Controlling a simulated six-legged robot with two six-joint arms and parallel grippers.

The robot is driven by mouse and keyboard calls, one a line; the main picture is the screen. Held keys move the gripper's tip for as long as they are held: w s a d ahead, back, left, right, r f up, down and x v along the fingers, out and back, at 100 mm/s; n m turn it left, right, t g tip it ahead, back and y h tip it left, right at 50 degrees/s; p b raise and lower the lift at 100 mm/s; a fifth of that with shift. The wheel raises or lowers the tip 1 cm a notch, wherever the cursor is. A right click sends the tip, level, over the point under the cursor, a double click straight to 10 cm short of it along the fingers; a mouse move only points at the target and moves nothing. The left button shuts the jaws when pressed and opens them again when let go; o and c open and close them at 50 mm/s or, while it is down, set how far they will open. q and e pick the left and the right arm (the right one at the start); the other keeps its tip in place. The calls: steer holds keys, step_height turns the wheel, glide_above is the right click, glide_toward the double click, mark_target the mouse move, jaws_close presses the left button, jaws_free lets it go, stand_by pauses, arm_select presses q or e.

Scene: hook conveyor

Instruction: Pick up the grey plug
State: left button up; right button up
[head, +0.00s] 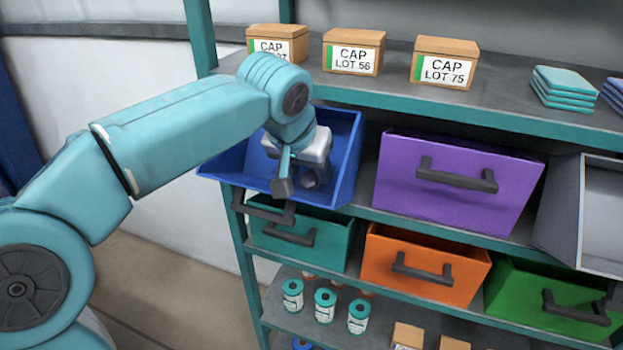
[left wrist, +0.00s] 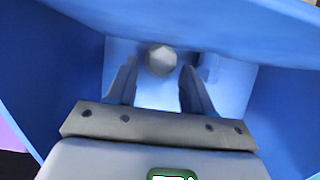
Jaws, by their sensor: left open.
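The grey plug (left wrist: 161,60) shows in the left wrist view as a small, pale grey, faceted piece inside the blue bin (head: 346,150). My left gripper (head: 297,184) reaches down into that bin in the head view. In the left wrist view its two fingers (left wrist: 159,78) are apart, with a gap on both sides of the plug. The plug lines up between the fingertips; I cannot tell how far beyond them it lies. In the head view the gripper hides much of the bin's inside. My right gripper is not in view.
The bin's walls stand close around my left gripper. A purple drawer (head: 458,185) is to its right, with a grey bin (head: 600,215) beyond. Cap boxes (head: 353,52) and folded teal cloths (head: 565,88) are on the shelf above. Teal, orange and green drawers are below.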

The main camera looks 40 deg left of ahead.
arm_select(q)
steer(key=shift+w+a+f, duration=0.1)
steer(key=shift+w+f, duration=0.2)
steer(key=shift+f, duration=0.3)
steer(key=shift+s+f, duration=0.1)
steer(key=shift+f, duration=0.05)
steer(key=shift+w+f, duration=0.1)
steer(key=shift+w, duration=0.1)
steer(key=shift+c, duration=0.3)
steer(key=c, duration=0.5)
steer(key=shift+s, duration=0.1)
steer(key=shift+c, duration=1)
